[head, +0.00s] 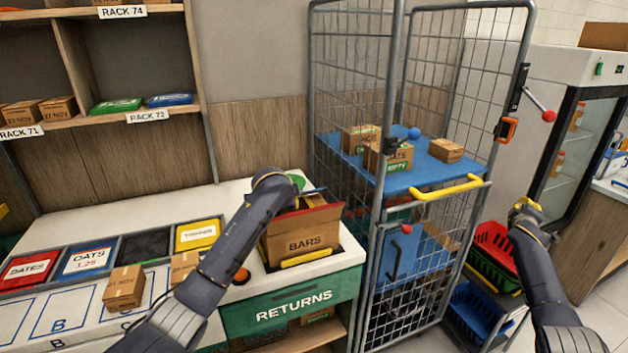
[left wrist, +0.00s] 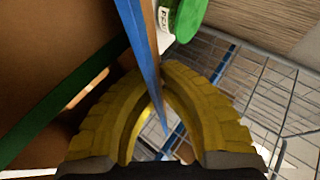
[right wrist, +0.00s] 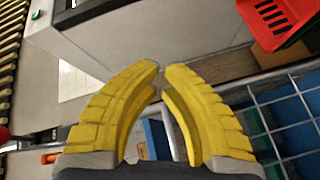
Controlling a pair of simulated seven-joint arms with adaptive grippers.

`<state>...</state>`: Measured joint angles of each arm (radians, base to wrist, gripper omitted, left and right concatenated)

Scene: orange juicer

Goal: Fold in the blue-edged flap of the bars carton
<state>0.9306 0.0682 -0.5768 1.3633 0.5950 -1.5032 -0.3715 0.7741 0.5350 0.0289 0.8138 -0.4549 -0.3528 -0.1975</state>
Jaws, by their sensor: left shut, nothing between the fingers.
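The brown bars carton (head: 305,243) stands open on the counter at the returns station. Its red-edged front flap (head: 322,215) is raised. A short piece of the blue-edged flap (head: 313,191) shows at the back; in the left wrist view its blue edge (left wrist: 142,45) runs close across my left fingertips (left wrist: 164,75). A green-edged flap (left wrist: 75,100) is also there. In the head view my left forearm hides the left gripper and part of the carton. The left gripper is shut with nothing held, beside the blue edge. My right gripper (head: 525,208), also shown in the right wrist view (right wrist: 161,72), is shut and empty, far from the carton.
A wire cage trolley (head: 400,60) with a blue shelf (head: 432,173) of small boxes stands just right of the carton. Product bins (head: 85,258) and two small boxes lie left. Red (head: 490,262) and blue (head: 475,312) baskets are below my right gripper.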

